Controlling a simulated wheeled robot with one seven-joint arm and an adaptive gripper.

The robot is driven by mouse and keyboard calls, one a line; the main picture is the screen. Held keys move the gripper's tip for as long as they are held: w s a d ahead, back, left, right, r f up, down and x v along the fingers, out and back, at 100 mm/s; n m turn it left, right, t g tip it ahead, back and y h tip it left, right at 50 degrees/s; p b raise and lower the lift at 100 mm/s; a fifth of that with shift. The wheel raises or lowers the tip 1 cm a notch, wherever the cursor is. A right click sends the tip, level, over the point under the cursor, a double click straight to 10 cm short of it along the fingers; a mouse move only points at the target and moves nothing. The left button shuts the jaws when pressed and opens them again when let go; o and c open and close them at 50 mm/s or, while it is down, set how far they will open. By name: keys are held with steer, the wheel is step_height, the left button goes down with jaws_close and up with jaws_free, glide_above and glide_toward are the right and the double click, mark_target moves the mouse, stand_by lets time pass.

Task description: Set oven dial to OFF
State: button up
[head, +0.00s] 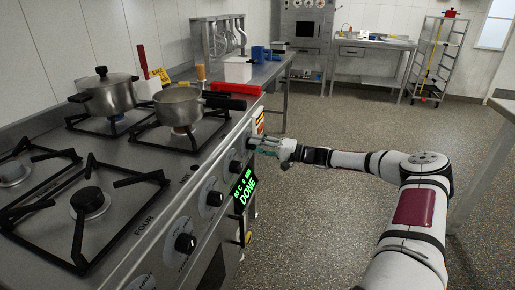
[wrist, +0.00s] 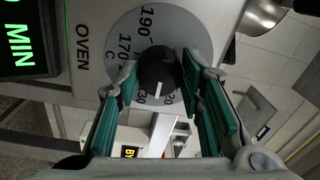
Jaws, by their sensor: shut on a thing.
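The oven dial (wrist: 157,72) is a black round knob with a white pointer line, on a grey disc (wrist: 170,20) printed with temperatures such as 190 and 170. "OVEN" is printed beside it. In the wrist view the pointer line points toward the bottom of the picture, between partly hidden numbers. No OFF mark is visible. My gripper (wrist: 159,68) is shut on the dial, with one green-padded finger on each side of it. In the head view my gripper (head: 263,144) reaches the stove's front panel from the right, and its fingers largely hide the dial.
A green-lit display reading "DONE" (head: 243,188) sits near the dial. Other black knobs (head: 185,243) line the panel. Two pots (head: 107,93) stand on the burners. A red tray (head: 232,88) lies beyond the stove. The floor to the right is clear.

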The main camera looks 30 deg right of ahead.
steer(key=n+b, duration=0.7)
steer(key=n, duration=0.1)
steer(key=n+b, duration=0.7)
steer(key=n, duration=0.2)
steer(key=shift+d+f+n+g+b, duration=0.1)
steer(key=shift+f+n+g+b, duration=0.1)
steer(key=shift+n+g+b, duration=0.15)
steer(key=shift+r, duration=0.1)
steer(key=o, duration=1.2)
steer(key=shift+w, duration=0.1)
steer(key=shift+c, duration=0.2)
steer(key=v, duration=1.2)
